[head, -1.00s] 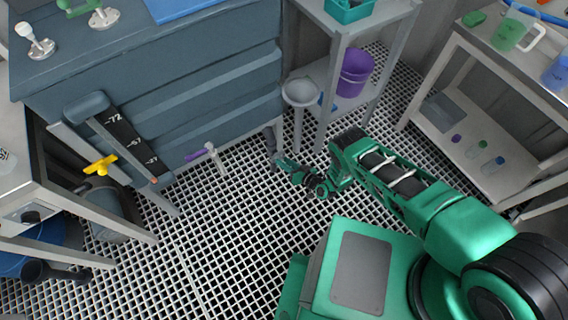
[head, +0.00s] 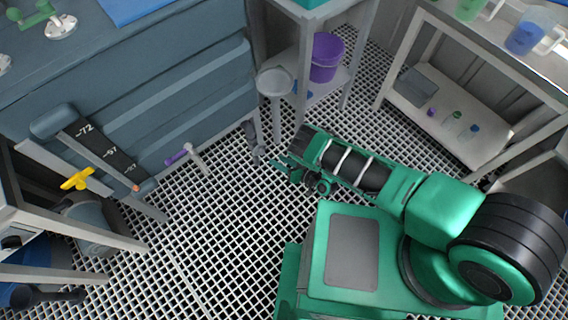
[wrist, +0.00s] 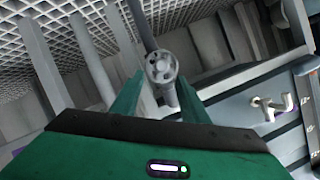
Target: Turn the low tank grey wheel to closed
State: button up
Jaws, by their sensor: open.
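The grey wheel (wrist: 162,66) is a small round spoked handwheel on a grey stem in the wrist view. It lies just ahead of my fingertips, roughly centred between them, and I see no contact. In the head view the wheel (head: 258,154) is small, low by the front right corner of the blue-grey tank (head: 200,95). My gripper (wrist: 160,88) is open, with one green finger on either side of the wheel's line. In the head view my gripper (head: 280,163) is close to the wheel, low over the grating. The wheel's closed mark cannot be made out.
A purple-handled valve (head: 185,155) sticks out of the tank front, left of the wheel. A yellow handle (head: 77,179) is farther left. A grey funnel (head: 275,82) stands above the wheel. A shelf with a purple bucket (head: 325,57) is behind. Open grating (head: 215,225) lies in front.

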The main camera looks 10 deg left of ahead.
jog(key=shift+v, duration=1.15)
